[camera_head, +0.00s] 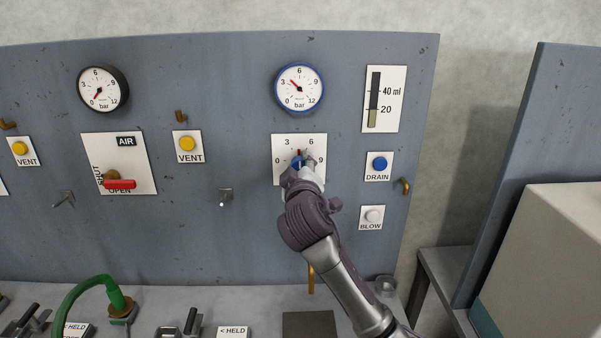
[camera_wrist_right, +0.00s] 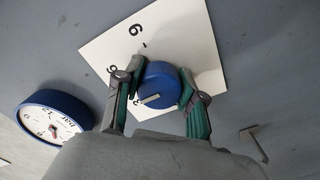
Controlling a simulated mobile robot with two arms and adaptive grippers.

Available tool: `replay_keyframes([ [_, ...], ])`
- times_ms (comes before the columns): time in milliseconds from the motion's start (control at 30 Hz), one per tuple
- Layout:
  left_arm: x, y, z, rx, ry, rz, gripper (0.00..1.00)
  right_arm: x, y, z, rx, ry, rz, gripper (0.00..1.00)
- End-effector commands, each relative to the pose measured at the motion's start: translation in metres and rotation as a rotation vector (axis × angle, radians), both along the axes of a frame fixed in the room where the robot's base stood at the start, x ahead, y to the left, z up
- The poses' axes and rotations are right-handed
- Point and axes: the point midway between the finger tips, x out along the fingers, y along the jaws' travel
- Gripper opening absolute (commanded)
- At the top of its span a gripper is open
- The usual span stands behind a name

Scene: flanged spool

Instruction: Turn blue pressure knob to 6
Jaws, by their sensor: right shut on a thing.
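The blue pressure knob (camera_head: 296,163) sits on a white dial plate (camera_head: 281,143) marked 0, 3, 6 and 9. A small red mark shows at the top of the dial, between 3 and 6. My right gripper (camera_head: 302,160) is at the knob and partly covers it. In the right wrist view, its two fingers lie on opposite sides of the blue knob (camera_wrist_right: 158,84), shut on it. A pale line shows on the knob's face. The blue-rimmed gauge (camera_head: 299,88) above has its needle near 3. My left gripper is not in view.
The blue DRAIN button (camera_head: 379,164) and white BLOW button (camera_head: 373,216) are right of my arm. A metal peg (camera_head: 226,197) and yellow VENT button (camera_head: 187,143) are to the left. A brass hook (camera_head: 405,186) sticks out near the panel's right edge.

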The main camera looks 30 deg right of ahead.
Motion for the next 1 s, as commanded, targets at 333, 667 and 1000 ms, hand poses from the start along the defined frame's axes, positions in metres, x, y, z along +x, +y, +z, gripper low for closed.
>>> replay_keyframes([
  [333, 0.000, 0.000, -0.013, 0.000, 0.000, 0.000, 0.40, 0.001, 0.002, -0.003, 0.266, -0.157, 0.001, 0.05],
  [667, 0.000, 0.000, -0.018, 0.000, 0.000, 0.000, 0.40, 0.001, 0.002, -0.003, 0.422, -0.253, 0.001, 0.05],
  [1000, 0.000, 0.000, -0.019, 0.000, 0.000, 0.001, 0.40, 0.001, 0.001, -0.002, 0.475, -0.287, 0.001, 0.05],
])
